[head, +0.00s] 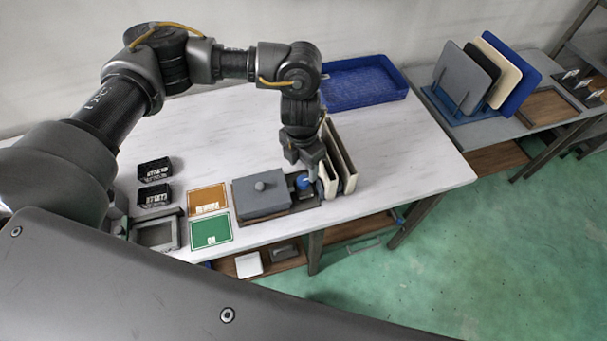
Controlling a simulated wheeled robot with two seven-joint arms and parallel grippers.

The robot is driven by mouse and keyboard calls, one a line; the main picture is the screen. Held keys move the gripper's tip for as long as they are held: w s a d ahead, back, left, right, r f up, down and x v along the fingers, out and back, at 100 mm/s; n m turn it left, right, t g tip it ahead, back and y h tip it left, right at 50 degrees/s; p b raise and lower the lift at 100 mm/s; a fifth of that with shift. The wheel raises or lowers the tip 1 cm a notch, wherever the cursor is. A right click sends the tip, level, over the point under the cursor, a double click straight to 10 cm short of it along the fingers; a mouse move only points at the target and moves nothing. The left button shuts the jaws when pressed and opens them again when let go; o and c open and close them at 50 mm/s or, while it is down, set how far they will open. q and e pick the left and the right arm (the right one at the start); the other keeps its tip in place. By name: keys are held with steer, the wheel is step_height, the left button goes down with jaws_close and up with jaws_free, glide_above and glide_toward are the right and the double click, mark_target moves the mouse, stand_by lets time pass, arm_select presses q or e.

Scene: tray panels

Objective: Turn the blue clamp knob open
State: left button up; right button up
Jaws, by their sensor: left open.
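The blue clamp knob (304,183) sits on a dark base beside a grey block with a round light-grey knob (260,186), near the front edge of the white table. My left gripper (307,172) points down right over the blue knob. Its jaws are open, with the fingertips close around or just above the knob. I cannot tell whether they touch it. The gripper hides part of the knob, and its turn angle is not readable. My right gripper does not show.
Upright cream panels (340,160) stand close to the gripper's right. An orange card (208,199), a green card (211,231) and small black trays (154,169) lie to the left. A blue tray (362,84) is at the back. A rack of panels (465,80) stands on another table.

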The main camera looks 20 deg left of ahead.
mark_target(303, 180)
arm_select(q)
step_height(303, 180, down, 6)
steer(key=shift+r+p, duration=0.1)
steer(key=shift+p, duration=0.4)
steer(key=shift+c, duration=0.4)
steer(key=c, duration=0.9)
